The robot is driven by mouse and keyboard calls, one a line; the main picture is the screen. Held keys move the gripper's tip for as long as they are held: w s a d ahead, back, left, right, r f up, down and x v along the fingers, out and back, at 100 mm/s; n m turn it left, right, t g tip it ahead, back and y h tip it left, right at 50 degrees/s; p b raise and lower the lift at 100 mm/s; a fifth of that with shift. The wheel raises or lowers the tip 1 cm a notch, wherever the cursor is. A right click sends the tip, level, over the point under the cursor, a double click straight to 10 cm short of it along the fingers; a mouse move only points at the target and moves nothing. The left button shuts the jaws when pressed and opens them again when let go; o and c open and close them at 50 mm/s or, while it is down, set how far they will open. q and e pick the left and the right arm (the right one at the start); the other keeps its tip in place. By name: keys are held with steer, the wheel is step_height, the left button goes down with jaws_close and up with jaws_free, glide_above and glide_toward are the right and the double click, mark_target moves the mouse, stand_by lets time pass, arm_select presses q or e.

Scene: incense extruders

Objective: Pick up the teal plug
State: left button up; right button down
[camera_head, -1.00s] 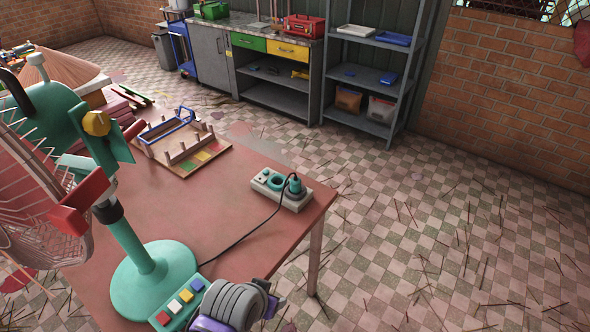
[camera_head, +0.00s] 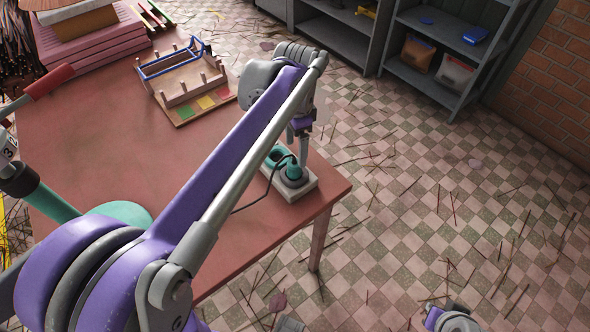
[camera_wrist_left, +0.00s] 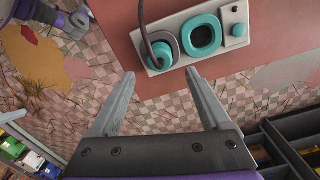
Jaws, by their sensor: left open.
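The teal plug (camera_head: 293,173), with a dark cable, sits in the near socket of a white power strip (camera_head: 302,189) near the table's right corner. In the left wrist view the plug (camera_wrist_left: 160,52) shows at the left end of the strip (camera_wrist_left: 184,17), beside a teal ring socket (camera_wrist_left: 201,35). My left gripper (camera_head: 301,150) hangs just beyond the plug in the head view. In the left wrist view its open, empty fingers (camera_wrist_left: 160,76) point toward the plug, which lies between their lines and just past the tips.
A wooden pegged rack with a blue frame (camera_head: 190,75) stands farther back on the red table (camera_head: 110,130). A teal round base (camera_head: 122,212) stands at the left, partly behind my arm. Grey shelves (camera_head: 455,60) stand beyond the table. The dark cable runs across the table.

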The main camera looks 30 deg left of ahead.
mark_target(293, 163)
arm_select(q)
steer(key=f, duration=0.2)
steer(key=shift+s+a+f, duration=0.1)
steer(key=shift+s+f, duration=0.15)
steer(key=shift+f, duration=0.05)
step_height(293, 163, down, 5)
steer(key=shift+a+f, duration=0.1)
steer(key=shift+a, duration=0.05)
steer(key=shift+c, duration=0.2)
jaws_close()
